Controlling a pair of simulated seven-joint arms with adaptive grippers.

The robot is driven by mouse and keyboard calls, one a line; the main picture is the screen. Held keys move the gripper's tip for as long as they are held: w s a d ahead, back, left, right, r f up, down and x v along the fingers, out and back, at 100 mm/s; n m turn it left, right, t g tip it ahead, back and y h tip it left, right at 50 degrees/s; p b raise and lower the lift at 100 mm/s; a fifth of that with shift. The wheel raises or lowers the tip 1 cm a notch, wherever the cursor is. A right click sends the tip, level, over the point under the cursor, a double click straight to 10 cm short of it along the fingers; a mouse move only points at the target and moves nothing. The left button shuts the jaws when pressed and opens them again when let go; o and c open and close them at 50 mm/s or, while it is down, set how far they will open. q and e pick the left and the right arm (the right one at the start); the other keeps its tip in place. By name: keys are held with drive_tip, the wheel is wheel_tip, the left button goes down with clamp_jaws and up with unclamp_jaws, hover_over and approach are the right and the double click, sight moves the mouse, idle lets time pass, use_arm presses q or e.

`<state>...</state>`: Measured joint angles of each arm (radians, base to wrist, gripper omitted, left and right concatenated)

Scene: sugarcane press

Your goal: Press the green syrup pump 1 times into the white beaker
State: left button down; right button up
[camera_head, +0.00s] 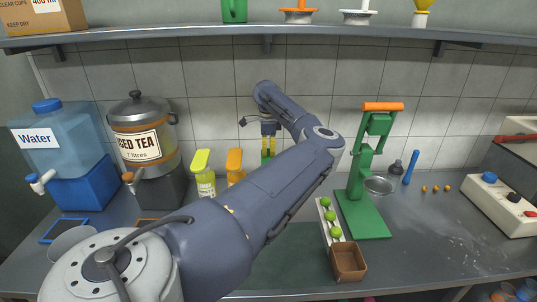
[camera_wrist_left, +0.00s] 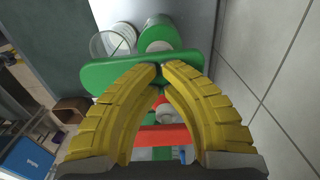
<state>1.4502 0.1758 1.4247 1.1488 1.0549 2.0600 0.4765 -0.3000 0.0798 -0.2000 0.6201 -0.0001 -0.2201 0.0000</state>
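My left gripper (camera_head: 268,148) has yellow fingers pointing down at the back of the counter. In the left wrist view its fingertips (camera_wrist_left: 160,67) are together, over the flat green head of the green syrup pump (camera_wrist_left: 105,74). I cannot tell whether they touch it. A little green of the pump (camera_head: 265,160) shows under the fingers in the head view; my arm hides the rest. A pale round vessel, possibly the white beaker (camera_wrist_left: 113,42), stands beside the pump bottle in the wrist view. The beaker is hidden in the head view. My right gripper is not in view.
A yellow-green pump bottle (camera_head: 204,178) and an orange pump bottle (camera_head: 235,163) stand left of the gripper. A green press (camera_head: 363,215), a tray of limes (camera_head: 325,215) and a brown box (camera_head: 348,261) are to the right. The tiled wall is close behind.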

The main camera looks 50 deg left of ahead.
use_arm(q)
drive_tip(key=shift+f, duration=1.25)
drive_tip(key=shift+r, duration=3.1)
wheel_tip(320, 180, up, 6)
